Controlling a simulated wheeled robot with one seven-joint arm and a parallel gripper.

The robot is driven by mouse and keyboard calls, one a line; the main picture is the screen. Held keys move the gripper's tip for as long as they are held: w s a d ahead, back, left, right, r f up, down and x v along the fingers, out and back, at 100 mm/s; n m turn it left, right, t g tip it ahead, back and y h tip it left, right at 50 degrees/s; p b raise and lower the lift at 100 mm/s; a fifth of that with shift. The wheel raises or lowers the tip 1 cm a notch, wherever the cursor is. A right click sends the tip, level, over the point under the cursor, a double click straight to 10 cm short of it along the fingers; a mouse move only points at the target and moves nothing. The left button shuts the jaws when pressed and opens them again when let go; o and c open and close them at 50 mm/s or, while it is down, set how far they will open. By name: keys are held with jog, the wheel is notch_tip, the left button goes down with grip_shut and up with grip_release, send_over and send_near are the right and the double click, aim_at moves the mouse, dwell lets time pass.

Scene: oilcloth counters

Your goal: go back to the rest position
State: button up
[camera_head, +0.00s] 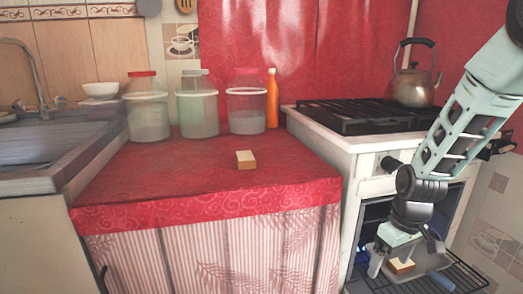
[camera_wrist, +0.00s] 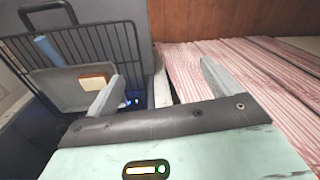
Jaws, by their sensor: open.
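My gripper (camera_head: 408,262) is open, in front of the stove at the right of the head view. In the wrist view its two fingers (camera_wrist: 160,80) are spread with nothing between them. A grey tray (camera_wrist: 70,92) lies on the pulled-out oven rack (camera_wrist: 120,42). The block also shows by my gripper in the head view (camera_head: 401,267), apart from the fingers in the wrist view.
The stove (camera_head: 350,143) has its oven open, with a kettle (camera_head: 412,88) on top. The red-covered counter (camera_head: 190,172) holds another tan block (camera_head: 245,160), several jars (camera_head: 197,112) and an orange bottle (camera_head: 272,100). A sink (camera_head: 50,145) is at left. The counter's front is clear.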

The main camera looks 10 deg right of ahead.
jog(key=s+a+r+n, duration=0.25)
jog(key=a+r, duration=0.25)
jog(key=a, duration=0.6)
jog(key=s+a+r+n, duration=0.1)
jog(key=s+a+r, duration=0.2)
jog(key=s+a, duration=0.4)
jog(key=s+a+r+n, duration=0.1)
jog(key=s+a+r, duration=0.3)
jog(key=s, duration=0.6)
notch_tip(320, 180, up, 29)
jog(key=a+p, duration=0.1)
jog(key=p, duration=2.9)
jog(key=shift+s+a, duration=0.2)
jog(key=shift+a, duration=0.05)
